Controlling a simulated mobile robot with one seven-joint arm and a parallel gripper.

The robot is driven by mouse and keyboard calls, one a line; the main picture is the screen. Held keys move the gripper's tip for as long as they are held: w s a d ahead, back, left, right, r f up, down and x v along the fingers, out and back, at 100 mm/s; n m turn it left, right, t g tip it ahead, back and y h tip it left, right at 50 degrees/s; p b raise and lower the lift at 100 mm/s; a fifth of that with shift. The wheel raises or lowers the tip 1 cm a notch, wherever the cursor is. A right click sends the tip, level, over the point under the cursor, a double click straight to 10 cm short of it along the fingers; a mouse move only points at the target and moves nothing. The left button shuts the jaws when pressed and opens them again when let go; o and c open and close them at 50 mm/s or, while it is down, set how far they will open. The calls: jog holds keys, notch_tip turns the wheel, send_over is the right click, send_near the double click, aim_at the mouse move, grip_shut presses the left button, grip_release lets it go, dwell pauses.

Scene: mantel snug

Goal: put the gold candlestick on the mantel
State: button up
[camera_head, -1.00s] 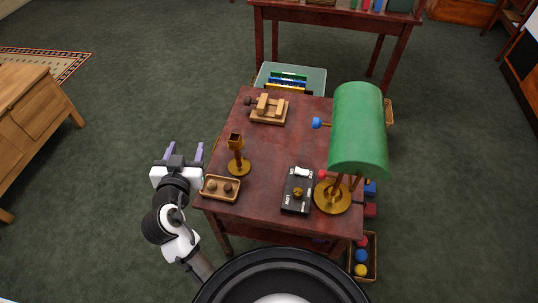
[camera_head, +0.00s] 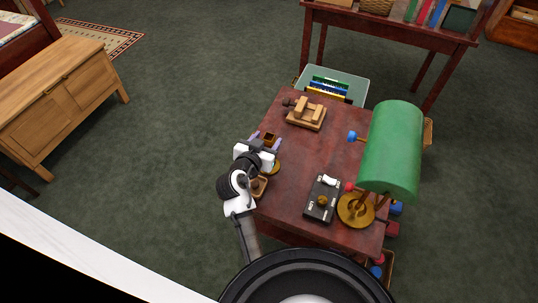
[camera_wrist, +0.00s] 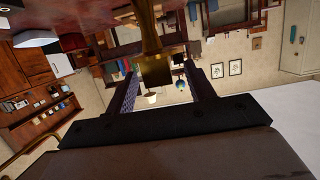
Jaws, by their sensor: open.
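The gold candlestick (camera_head: 270,138) stands upright near the left edge of the dark red table (camera_head: 300,165). In the head view my gripper hides most of its stem, and part of its round base shows. In the wrist view, which looks upside down, the candlestick (camera_wrist: 149,40) hangs down from the top with its square cup between my fingers. My gripper (camera_head: 266,140) is open around the candlestick's upper part, with a gap visible on each side in the wrist view (camera_wrist: 163,85). I cannot pick out the mantel in either view.
A wooden tray (camera_head: 259,188) sits near, partly hidden by my arm. A black switch box (camera_head: 321,199), a green-shaded lamp (camera_head: 392,150) and a wooden block device (camera_head: 306,113) share the table. A wooden chest (camera_head: 60,95) stands left, with clear carpet between.

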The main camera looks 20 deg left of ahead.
aim_at(271, 135)
jog(key=shift+p+x, duration=0.4)
jog(key=shift+x, duration=1.45)
jog(key=shift+d+r, duration=0.1)
jog(key=shift+r, duration=0.05)
grip_shut()
